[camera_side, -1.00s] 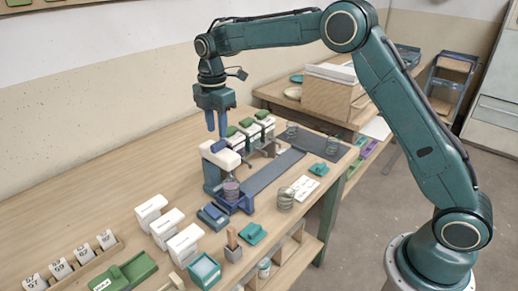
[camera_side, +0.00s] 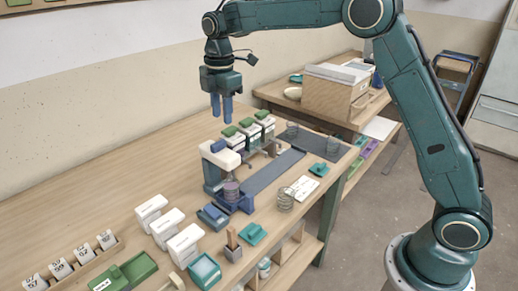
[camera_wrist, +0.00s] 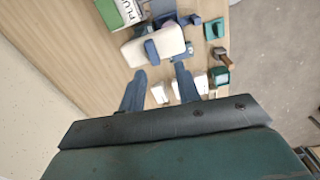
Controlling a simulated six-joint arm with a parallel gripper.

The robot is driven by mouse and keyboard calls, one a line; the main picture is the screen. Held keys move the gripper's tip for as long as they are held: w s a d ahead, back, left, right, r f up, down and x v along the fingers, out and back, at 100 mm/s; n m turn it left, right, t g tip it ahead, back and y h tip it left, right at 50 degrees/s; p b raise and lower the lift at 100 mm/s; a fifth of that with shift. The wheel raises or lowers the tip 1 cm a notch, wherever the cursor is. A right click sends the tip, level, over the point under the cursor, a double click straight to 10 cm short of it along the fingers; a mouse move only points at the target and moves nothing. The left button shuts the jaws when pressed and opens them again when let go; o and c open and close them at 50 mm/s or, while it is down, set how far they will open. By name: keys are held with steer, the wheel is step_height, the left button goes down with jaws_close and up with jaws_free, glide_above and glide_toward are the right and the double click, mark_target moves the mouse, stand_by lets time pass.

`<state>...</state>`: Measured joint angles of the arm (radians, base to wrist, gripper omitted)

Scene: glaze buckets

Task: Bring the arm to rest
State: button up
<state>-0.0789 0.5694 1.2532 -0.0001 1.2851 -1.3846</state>
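My gripper (camera_side: 221,118) hangs fingers down above the wooden bench, higher than the white-topped blue stand (camera_side: 220,158) and clear of it. Its two blue fingers are apart with nothing between them. The wrist view also shows my gripper (camera_wrist: 160,68) open, with the white top of the stand (camera_wrist: 153,46) beyond the fingertips. My arm is raised and arches from its base at right over to the bench.
White containers with green tops (camera_side: 247,130) stand behind the stand. White blocks (camera_side: 168,222) line the front, near a teal tray (camera_side: 204,271) and a green tray (camera_side: 124,272). A cardboard box (camera_side: 333,95) is on the back table. The bench's left back is clear.

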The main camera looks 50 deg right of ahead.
steer(key=s+d+r+m+t, duration=0.15)
steer(key=s+r+m, duration=0.3)
steer(key=s, duration=0.45)
steer(key=s+d+r+m+t, duration=0.15)
steer(key=s+r+m, duration=0.3)
steer(key=s, duration=0.55)
steer(key=s+f+m+t, duration=0.1)
steer(key=s+m, duration=0.3)
steer(key=s, duration=0.4)
steer(key=s+d+f+m+t, duration=0.1)
steer(key=s+f+m, duration=0.2)
steer(key=s, duration=0.6)
steer(key=shift+d+f+m, duration=0.15)
steer(key=shift+f+m, duration=0.25)
steer(key=shift+f, duration=0.05)
steer(key=shift+w, duration=0.1)
